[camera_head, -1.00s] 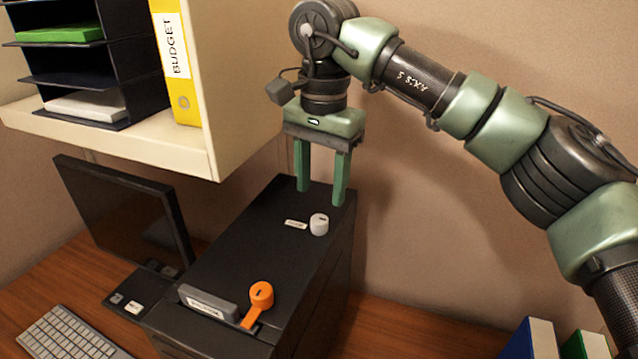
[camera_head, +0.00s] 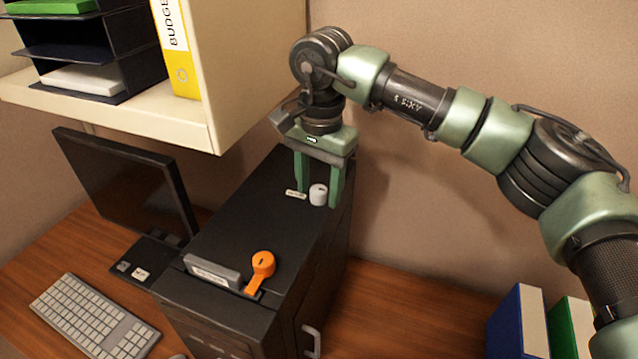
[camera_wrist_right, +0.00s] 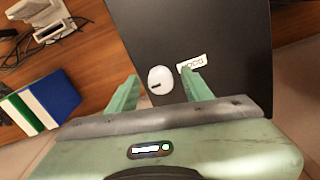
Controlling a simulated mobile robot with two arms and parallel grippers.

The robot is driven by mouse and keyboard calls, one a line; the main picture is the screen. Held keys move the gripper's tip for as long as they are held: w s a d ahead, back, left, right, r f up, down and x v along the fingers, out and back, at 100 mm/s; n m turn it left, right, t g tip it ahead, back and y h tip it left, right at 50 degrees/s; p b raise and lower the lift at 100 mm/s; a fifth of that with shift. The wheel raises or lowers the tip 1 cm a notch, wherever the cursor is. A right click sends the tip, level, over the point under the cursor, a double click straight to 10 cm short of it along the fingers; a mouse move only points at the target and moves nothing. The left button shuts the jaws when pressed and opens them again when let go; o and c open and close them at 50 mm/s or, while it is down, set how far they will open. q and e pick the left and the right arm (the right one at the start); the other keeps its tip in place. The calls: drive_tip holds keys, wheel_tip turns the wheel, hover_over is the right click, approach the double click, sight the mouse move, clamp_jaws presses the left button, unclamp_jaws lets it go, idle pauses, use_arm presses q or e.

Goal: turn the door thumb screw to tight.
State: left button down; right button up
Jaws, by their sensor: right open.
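The door thumb screw is a small white knob (camera_head: 318,194) with a dark slot mark, on the top of the black computer case (camera_head: 225,225), near its back right. A small white label (camera_head: 296,194) lies just left of it. My right gripper (camera_head: 319,196) is open and points down, with one green finger on each side of the knob. In the right wrist view the knob (camera_wrist_right: 160,79) shows between the open fingers, slightly beyond their tips, with the label (camera_wrist_right: 193,63) beside the right finger. Contact with the knob cannot be told. My left gripper is not in view.
An orange lever knob (camera_head: 262,265) and a grey labelled handle (camera_head: 212,271) sit at the case's front. A monitor (camera_head: 125,185) and keyboard (camera_head: 95,315) stand left. A cream shelf (camera_head: 235,70) overhangs at left. Binders (camera_head: 520,320) stand at lower right.

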clamp_jaws()
drive_tip(key=shift+f+m+b, duration=0.15)
drive_tip(key=shift+m+b, duration=0.25)
drive_tip(key=shift+b, duration=0.05)
drive_tip(key=shift+m+b, duration=0.8)
drive_tip(key=shift+m, duration=0.3)
drive_tip(key=m+b, duration=0.2)
drive_tip(key=m, duration=0.2)
drive_tip(key=shift+m, duration=0.3)
drive_tip(key=m+b, duration=0.2)
drive_tip(key=m, duration=0.3)
drive_tip(key=m+b, duration=0.1)
drive_tip(key=m, duration=0.4)
drive_tip(key=shift+h, duration=0.3)
drive_tip(key=shift+m, duration=0.3)
